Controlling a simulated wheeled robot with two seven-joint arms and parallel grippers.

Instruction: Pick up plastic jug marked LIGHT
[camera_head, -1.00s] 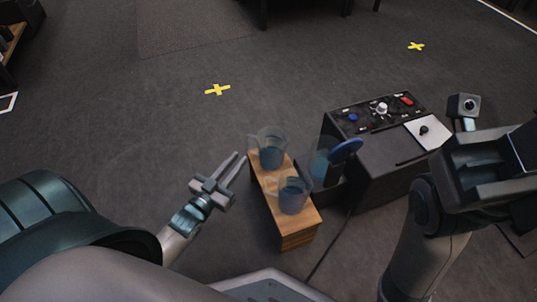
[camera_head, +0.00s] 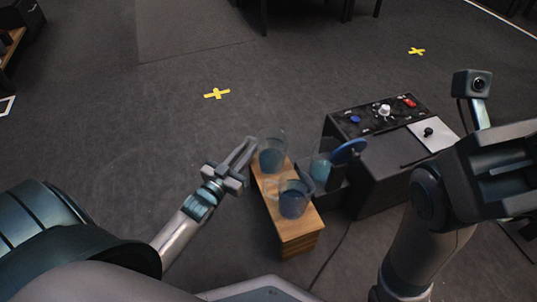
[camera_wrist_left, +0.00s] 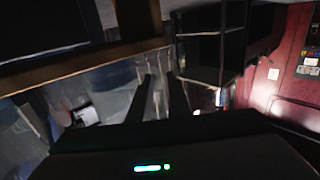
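Clear plastic jugs with blue liquid stand in the head view. A far jug (camera_head: 271,157) and a near jug (camera_head: 294,200) are on a narrow wooden stand (camera_head: 298,233). A third jug (camera_head: 320,169) is beside the black console. I cannot read LIGHT on any of them. My left gripper (camera_head: 251,146) is left of the far jug, fingers pointing toward its handle side. Its fingers also show apart in the left wrist view (camera_wrist_left: 160,85), with nothing clearly gripped. Contact with the jug cannot be told. My right arm is at the right; its fingers do not show.
The black console (camera_head: 380,165) with knobs and a blue disc (camera_head: 348,151) is just right of the stand. A yellow cross (camera_head: 217,93) marks the floor farther away. The floor left of the stand is clear.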

